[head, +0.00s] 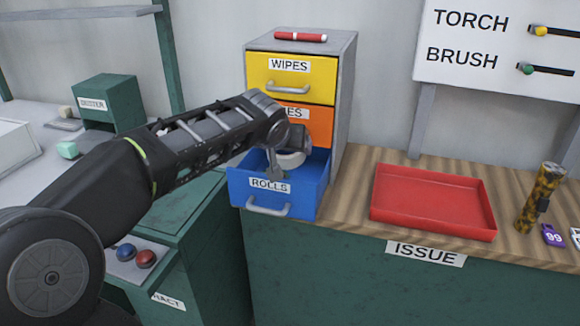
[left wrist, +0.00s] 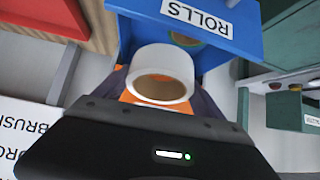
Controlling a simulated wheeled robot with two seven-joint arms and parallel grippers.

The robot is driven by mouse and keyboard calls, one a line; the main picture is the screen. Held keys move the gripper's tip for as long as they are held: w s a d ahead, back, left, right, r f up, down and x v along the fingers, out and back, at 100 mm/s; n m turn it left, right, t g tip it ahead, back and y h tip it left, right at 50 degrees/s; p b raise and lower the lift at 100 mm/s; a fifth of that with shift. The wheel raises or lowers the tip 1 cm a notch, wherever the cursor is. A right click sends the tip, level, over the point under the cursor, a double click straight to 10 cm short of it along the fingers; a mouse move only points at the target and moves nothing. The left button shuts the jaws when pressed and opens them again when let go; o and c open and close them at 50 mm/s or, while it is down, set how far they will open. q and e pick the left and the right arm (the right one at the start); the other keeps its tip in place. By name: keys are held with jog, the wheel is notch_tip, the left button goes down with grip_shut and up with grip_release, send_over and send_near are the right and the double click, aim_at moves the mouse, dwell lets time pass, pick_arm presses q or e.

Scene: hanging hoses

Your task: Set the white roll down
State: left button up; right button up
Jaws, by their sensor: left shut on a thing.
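The white roll (head: 291,160) is at the open blue drawer marked ROLLS (head: 238,190), the lowest of the cabinet's drawers. My left gripper (head: 279,162) is shut on the roll, and my arm hides part of it. In the left wrist view the white roll (left wrist: 166,62) shows its open brown core in front of the gripper, with the blue drawer (left wrist: 245,46) behind it. Whether the roll touches the drawer floor cannot be told. My right gripper is not in view.
Another roll (left wrist: 186,39), partly hidden, shows in the drawer. Yellow WIPES (head: 315,75) and orange (head: 321,122) drawers are closed above. A red marker (head: 300,37) lies on top. An empty red tray (head: 435,232) and a patterned torch (head: 540,200) are on the wooden counter at right.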

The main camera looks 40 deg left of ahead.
pick_arm(q)
jog(key=f, duration=0.2)
jog(key=w+f, duration=0.1)
jog(key=f, duration=0.1)
jog(key=a+f, duration=0.1)
jog(key=f, duration=0.2)
jog(key=shift+w+b, duration=0.3)
jog(key=shift+w, duration=0.1)
jog(key=shift+w+f, duration=0.1)
jog(key=shift+f, duration=0.4)
jog(key=w+g+p, duration=0.1)
jog(key=p, duration=0.1)
jog(key=w+a+g+h+p, duration=0.1)
jog(key=p, duration=0.2)
jog(key=shift+r, duration=0.35)
jog(key=shift+w+f+g+p, duration=0.1)
jog(key=shift+w+g+p, duration=0.1)
jog(key=shift+g+p, duration=0.4)
notch_tip(320, 180, down, 2)
jog(key=shift+s+f+b, duration=0.1)
jog(key=shift+b, duration=0.2)
